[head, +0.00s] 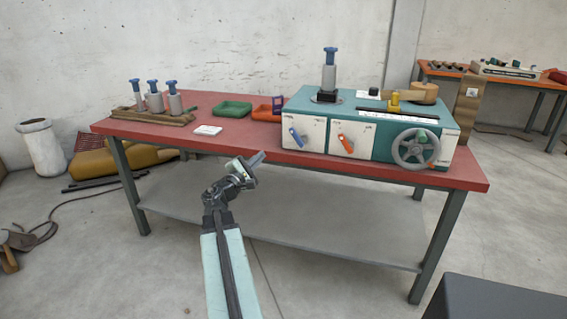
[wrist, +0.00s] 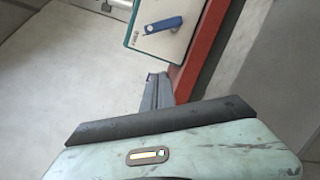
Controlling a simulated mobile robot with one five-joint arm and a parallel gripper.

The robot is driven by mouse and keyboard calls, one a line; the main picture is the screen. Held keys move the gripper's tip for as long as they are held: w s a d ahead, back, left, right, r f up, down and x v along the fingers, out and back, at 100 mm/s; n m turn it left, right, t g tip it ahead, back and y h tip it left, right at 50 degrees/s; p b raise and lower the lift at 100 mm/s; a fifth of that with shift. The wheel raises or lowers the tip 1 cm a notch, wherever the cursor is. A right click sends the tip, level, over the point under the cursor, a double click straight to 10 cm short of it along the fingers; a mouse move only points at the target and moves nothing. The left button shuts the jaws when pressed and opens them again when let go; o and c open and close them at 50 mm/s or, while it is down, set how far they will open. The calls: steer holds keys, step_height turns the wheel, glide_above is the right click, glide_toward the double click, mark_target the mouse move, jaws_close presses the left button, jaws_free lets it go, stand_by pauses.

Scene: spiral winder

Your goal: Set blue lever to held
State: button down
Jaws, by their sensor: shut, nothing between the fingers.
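The blue lever (head: 296,137) is on the left end of the white front panel of the winder (head: 382,146). It slants, its upper end to the left and its lower end to the right. It also shows in the wrist view (wrist: 163,26), on the white panel near the top. My gripper (head: 260,157) is in front of the table edge, to the left of and a little below the blue lever, apart from it. Its fingers (wrist: 157,88) are shut and empty. The panel markings around the lever are too small to read.
An orange lever (head: 345,143) sits right of the blue one, and a grey handwheel (head: 416,148) further right. The red table (head: 220,146) also bears a green tray (head: 232,109), an orange tray (head: 266,114) and a wooden rack (head: 140,118) of spools. Floor in front is clear.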

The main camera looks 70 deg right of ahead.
mark_target(297, 137)
steer(key=shift+s+d+n, duration=0.3)
steer(key=shift+s, duration=0.1)
steer(key=s+d+r+p, duration=0.1)
steer(key=d, duration=0.2)
steer(key=s+d+r+p, duration=0.1)
steer(key=s+d, duration=0.1)
steer(key=d, duration=0.1)
steer(key=s+d+r+p, duration=0.1)
steer(key=d+p, duration=0.1)
steer(key=d, duration=0.2)
steer(key=shift+s+r, duration=0.35)
steer(key=shift+s, duration=0.05)
steer(key=shift+w+a+r, duration=0.1)
steer(key=shift+r, duration=0.1)
